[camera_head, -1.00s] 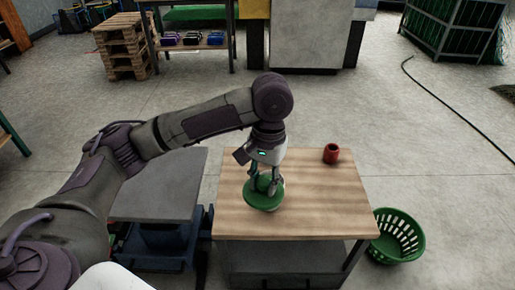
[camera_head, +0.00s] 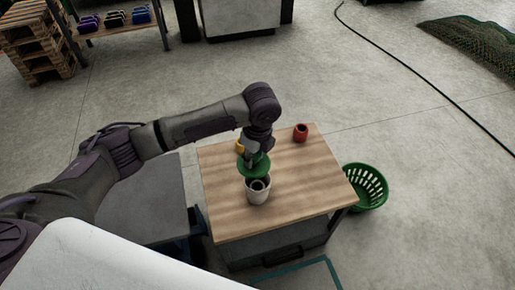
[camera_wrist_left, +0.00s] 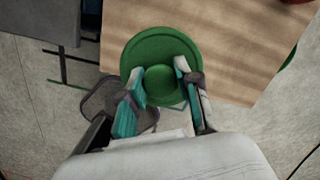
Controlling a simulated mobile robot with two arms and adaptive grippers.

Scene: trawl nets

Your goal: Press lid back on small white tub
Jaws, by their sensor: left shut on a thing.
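The small white tub (camera_head: 257,196) stands upright and open near the front left of the wooden table, with something dark and ring-like inside. The green round lid (camera_head: 248,171) is above and slightly behind the tub's rim, apart from it. My left gripper (camera_head: 254,158) is shut on the lid's middle knob from above. In the left wrist view the lid (camera_wrist_left: 190,47) is seen from the top, with its round knob (camera_wrist_left: 160,84) between the fingers of my left gripper (camera_wrist_left: 156,86). The tub is hidden there. My right gripper is not in view.
A red cup (camera_head: 300,133) stands at the table's back. A yellow thing (camera_head: 240,146) is partly hidden behind my gripper. A green basket (camera_head: 366,188) stands on the floor to the right.

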